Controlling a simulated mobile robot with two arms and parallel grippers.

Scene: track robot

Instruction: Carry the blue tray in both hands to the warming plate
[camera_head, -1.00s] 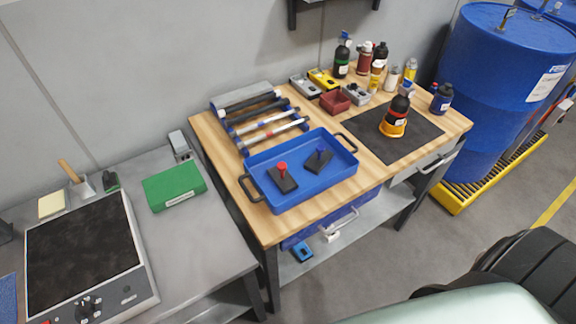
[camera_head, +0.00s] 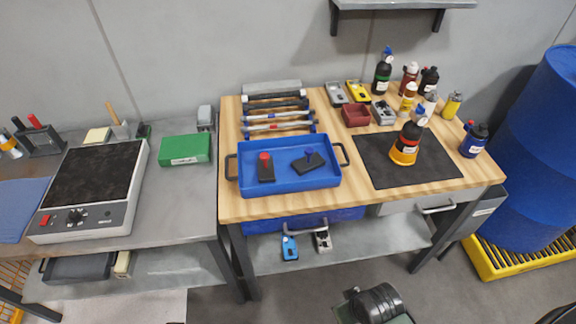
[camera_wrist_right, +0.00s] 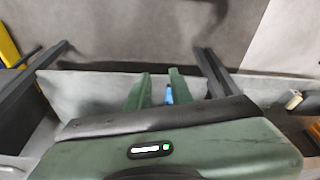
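The blue tray (camera_head: 290,184) sits on the wooden bench top, near its left front part, with a black handle at each end. The warming plate (camera_head: 91,188) has a black top and front controls, and stands on the grey bench at the left. My right gripper (camera_wrist_right: 160,72) shows in the right wrist view with its two green fingers apart and nothing between them, away from the tray. My left gripper is not in view.
A green box (camera_head: 185,149) lies on the grey bench (camera_head: 178,205) between plate and tray. A rack of rods (camera_head: 277,115) stands behind the tray. A dark mat (camera_head: 380,166) with an orange-black bottle (camera_head: 405,146) is at its right. A blue drum (camera_head: 540,150) stands far right.

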